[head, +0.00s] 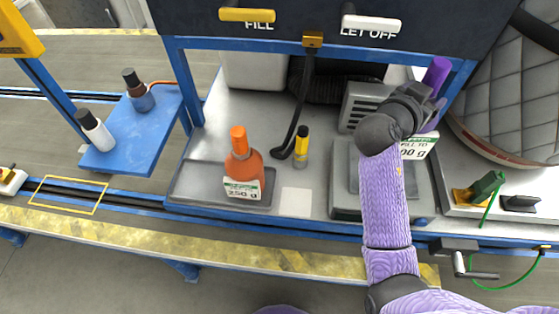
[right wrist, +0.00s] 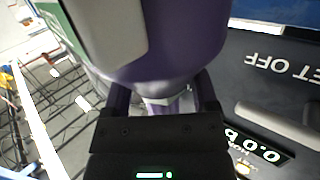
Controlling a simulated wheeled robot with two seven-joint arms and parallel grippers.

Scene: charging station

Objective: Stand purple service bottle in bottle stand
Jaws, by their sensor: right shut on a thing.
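The purple service bottle (head: 437,76) is held upright or nearly so at the right of the head view, in front of the grey scale-like unit. In the right wrist view the purple bottle (right wrist: 185,62) fills the top, between the two fingers of the gripper (right wrist: 162,100). I cannot tell for certain which fixture is the bottle stand; a grey tray (head: 195,188) bears an orange bottle (head: 243,165). My left gripper is out of view.
A flat grey unit (head: 345,207) lies below my right arm. Blue rails frame the bench.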

